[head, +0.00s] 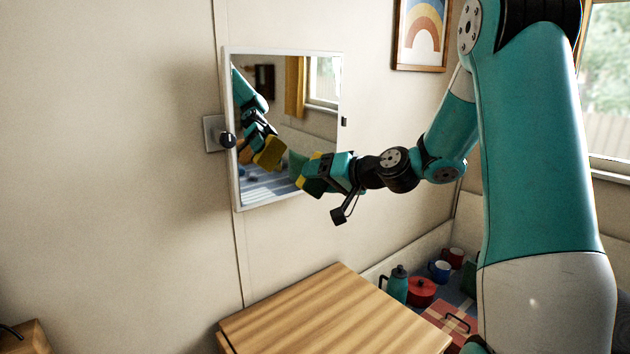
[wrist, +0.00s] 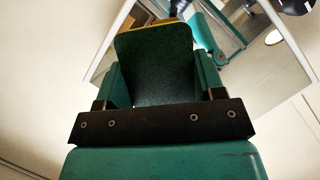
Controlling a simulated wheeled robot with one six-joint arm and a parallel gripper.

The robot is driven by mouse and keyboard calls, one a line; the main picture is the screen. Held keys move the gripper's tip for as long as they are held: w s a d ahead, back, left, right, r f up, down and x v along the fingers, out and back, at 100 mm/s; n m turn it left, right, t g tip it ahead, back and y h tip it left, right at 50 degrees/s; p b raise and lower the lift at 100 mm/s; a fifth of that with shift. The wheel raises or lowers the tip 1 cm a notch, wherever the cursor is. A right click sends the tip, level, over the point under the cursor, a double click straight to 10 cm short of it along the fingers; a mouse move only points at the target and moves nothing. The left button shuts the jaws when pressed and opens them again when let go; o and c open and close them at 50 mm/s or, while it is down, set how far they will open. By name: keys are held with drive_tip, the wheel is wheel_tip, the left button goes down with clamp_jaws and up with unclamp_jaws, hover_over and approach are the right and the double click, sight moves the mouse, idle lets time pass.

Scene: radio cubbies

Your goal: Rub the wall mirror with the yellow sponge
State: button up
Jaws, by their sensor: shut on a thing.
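The wall mirror (head: 236,185) has a thin pale frame and hangs on the cream wall, left of centre in the head view. It also fills the top of the wrist view (wrist: 108,52). My gripper (head: 312,171) is in front of its lower right part, shut on the sponge (head: 297,165). The sponge shows a dark green side towards me and a yellow edge; it also shows in the wrist view (wrist: 155,68). Its yellow side shows in the reflection. A small gap appears between the sponge and its reflection, so they look close but apart.
A black knob on a wall plate (head: 213,133) sits beside the mirror's left edge. A wooden top (head: 330,315) stands below. A teal bottle (head: 398,285), red pot (head: 421,292) and mugs (head: 439,270) are low at right. A rainbow picture (head: 421,33) hangs upper right.

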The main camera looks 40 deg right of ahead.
sight(288, 161)
drive_tip(key=shift+s, duration=0.1)
idle(0.5)
drive_tip(key=shift+w+r+p, duration=0.25)
drive_tip(key=shift+w+p, duration=0.15)
drive_tip(key=shift+w, duration=0.2)
drive_tip(key=shift+w+a+r+p, duration=0.1)
drive_tip(key=shift+w+r+p, duration=0.2)
drive_tip(key=shift+w, duration=0.7)
drive_tip(key=shift+w+r+p, duration=0.1)
drive_tip(key=shift+w+p, duration=0.3)
drive_tip(key=shift+w, duration=0.55)
drive_tip(key=shift+w+a+r+p, duration=0.1)
drive_tip(key=shift+w+r+p, duration=0.2)
drive_tip(key=shift+w, duration=0.7)
drive_tip(key=shift+w+p, duration=0.35)
drive_tip(key=shift+w, duration=0.7)
